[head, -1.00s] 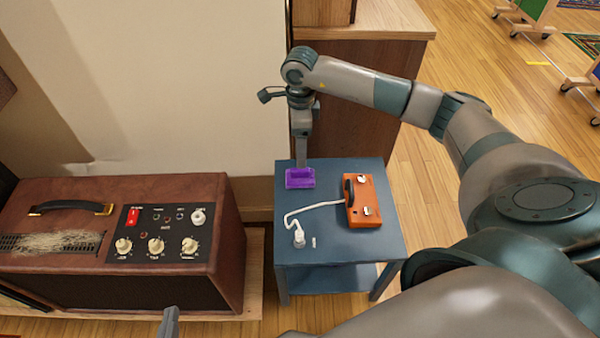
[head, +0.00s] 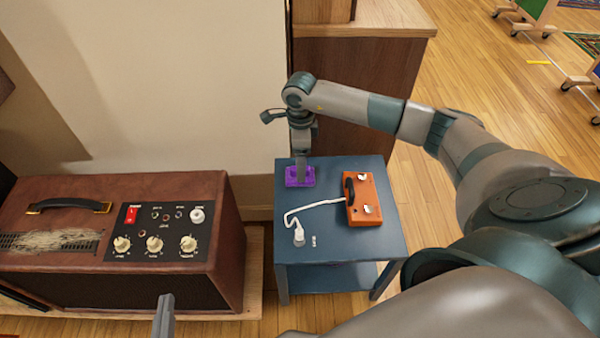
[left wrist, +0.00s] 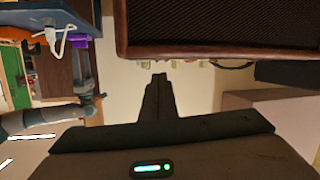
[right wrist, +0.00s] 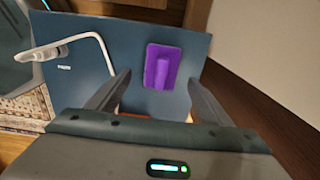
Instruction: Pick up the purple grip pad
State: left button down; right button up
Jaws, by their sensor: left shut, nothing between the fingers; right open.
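The purple grip pad (head: 292,180) lies on the back left part of the small blue table (head: 340,249). In the right wrist view the pad (right wrist: 162,67) shows whole, a flat base with a raised bar, between and beyond the fingers. My right gripper (head: 302,178) points down just above the pad and hides part of it in the head view. In the right wrist view its fingers (right wrist: 160,85) are spread and empty. My left gripper (head: 164,303) is shut and empty in front of the amplifier; its fingers also show in the left wrist view (left wrist: 158,85).
An orange pedal (head: 369,200) with a black handle sits to the right of the pad. A white cable with a plug (head: 298,236) lies in front. A brown amplifier (head: 120,245) stands left of the table. A wall and wooden cabinet (head: 350,110) are behind.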

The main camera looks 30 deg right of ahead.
aim_at(291, 180)
pick_arm(q)
jog(key=shift+w+d+r+t+h, duration=0.1)
jog(key=shift+d+r+t+h, duration=0.1)
jog(key=shift+r+t, duration=0.3)
jog(key=shift+w+d+r+t+h, duration=0.1)
jog(key=shift+d+r+t, duration=0.1)
jog(key=shift+r, duration=0.5)
pick_arm(e)
jog(key=shift+w+f, duration=0.1)
jog(key=shift+f, duration=2.05)
jog(key=c, duration=1.1)
